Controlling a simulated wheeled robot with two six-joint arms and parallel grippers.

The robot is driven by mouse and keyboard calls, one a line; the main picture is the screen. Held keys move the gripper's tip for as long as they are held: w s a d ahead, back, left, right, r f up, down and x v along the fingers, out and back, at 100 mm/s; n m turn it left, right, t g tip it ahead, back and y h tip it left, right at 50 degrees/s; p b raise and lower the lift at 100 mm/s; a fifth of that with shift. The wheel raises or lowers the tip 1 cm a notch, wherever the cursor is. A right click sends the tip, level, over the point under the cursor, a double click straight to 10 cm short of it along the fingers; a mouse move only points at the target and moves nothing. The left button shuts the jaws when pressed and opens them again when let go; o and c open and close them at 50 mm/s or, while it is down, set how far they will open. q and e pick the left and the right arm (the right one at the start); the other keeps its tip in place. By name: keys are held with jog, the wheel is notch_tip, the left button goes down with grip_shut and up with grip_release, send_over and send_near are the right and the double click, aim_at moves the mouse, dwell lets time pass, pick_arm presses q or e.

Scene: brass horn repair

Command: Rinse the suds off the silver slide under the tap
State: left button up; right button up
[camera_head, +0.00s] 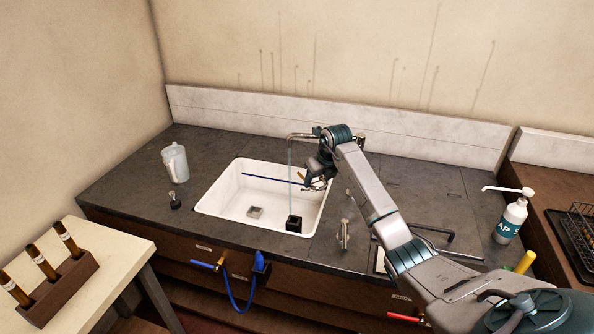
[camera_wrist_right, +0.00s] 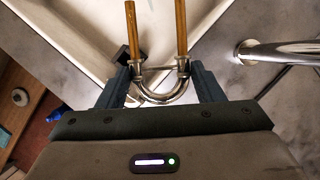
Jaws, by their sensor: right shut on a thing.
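My right gripper (camera_head: 316,184) reaches over the right part of the white sink (camera_head: 228,208). In the right wrist view its two fingers (camera_wrist_right: 164,88) are closed on the slide's silver U-shaped bow (camera_wrist_right: 164,98). Two brass-coloured tubes (camera_wrist_right: 181,28) run forward from the bow; their far ends leave the picture. In the head view the slide is small and mostly hidden by the gripper. The tap (camera_head: 300,136) stands behind the sink, and a thin water stream (camera_head: 290,180) falls just left of the gripper. I cannot make out suds on the slide. My left gripper is not in view.
A thin blue rod (camera_head: 268,178) spans part of the sink. A black block (camera_head: 294,223) and a pale block (camera_head: 255,212) sit inside it. A jug (camera_head: 175,163) stands left, a soap bottle (camera_head: 511,218) right. A tube rack (camera_head: 60,285) is front left.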

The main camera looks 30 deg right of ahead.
jog(key=s+r+p, duration=0.1)
jog(key=s, duration=0.1)
jog(key=s+r+p, duration=0.1)
jog(key=s+r, duration=0.1)
jog(key=shift+d+r+p, duration=0.1)
jog(key=shift+r+p, duration=0.05)
jog(key=shift+p, duration=0.15)
dwell(0.4)
